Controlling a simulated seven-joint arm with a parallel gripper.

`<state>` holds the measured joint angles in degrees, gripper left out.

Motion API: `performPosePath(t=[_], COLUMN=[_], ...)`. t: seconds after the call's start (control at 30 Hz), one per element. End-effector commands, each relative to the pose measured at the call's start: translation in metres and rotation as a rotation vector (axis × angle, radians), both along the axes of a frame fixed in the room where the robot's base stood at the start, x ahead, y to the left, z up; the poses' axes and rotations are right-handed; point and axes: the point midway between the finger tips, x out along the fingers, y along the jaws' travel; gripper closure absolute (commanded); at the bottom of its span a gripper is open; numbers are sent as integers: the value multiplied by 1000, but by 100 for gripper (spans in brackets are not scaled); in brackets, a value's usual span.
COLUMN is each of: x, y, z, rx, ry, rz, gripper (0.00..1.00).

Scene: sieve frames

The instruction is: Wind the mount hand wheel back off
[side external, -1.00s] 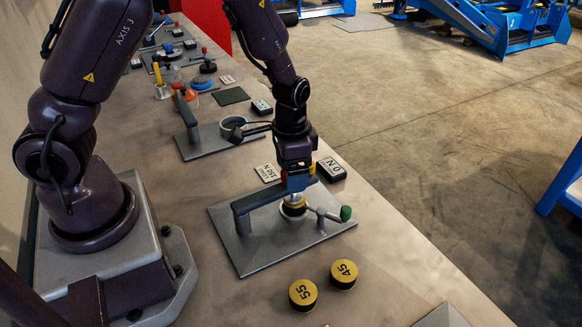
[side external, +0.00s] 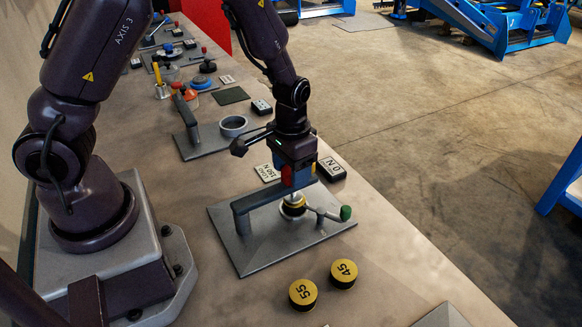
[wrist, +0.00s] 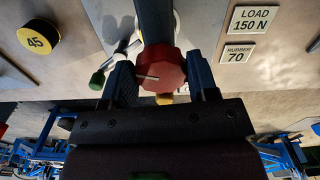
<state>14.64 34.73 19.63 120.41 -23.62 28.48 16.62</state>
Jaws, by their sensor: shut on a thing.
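The red hand wheel (wrist: 168,66) sits between the two blue fingers of my gripper (wrist: 160,78) in the wrist view, with a pale line across its face. My gripper (side external: 294,178) is shut on the wheel in the side view, where a bit of red (side external: 287,175) shows beside the fingers. The wheel is at the end of the grey bracket arm (side external: 255,198), above a yellow-and-black round mount (side external: 293,209) on the grey base plate (side external: 262,252). A pale lever with a green knob (side external: 346,212) sticks out to the right. My fingers hide most of the wheel in the side view.
Two loose yellow-topped pucks, 55 (side external: 303,294) and 45 (side external: 344,272), lie in front of the plate. A black block (side external: 332,169) and a load label (side external: 268,172) lie behind it. Another bracket station (side external: 205,142) stands farther back.

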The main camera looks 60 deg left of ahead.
Motion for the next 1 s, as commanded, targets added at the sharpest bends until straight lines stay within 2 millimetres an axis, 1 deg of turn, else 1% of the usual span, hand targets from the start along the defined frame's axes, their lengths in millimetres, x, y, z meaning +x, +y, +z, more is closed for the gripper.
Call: performPosePath(t=[0.2, 0.4, 0.63, 1.0], x=[0, 0, 0, 0], y=[-1, -2, -2, -2], z=[1, 1, 1, 1], rx=[-1, -1, -1, -2], ry=[0, 0, 1, 1], rz=[152, 250, 304, 311], gripper=[70, 70, 70, 70])
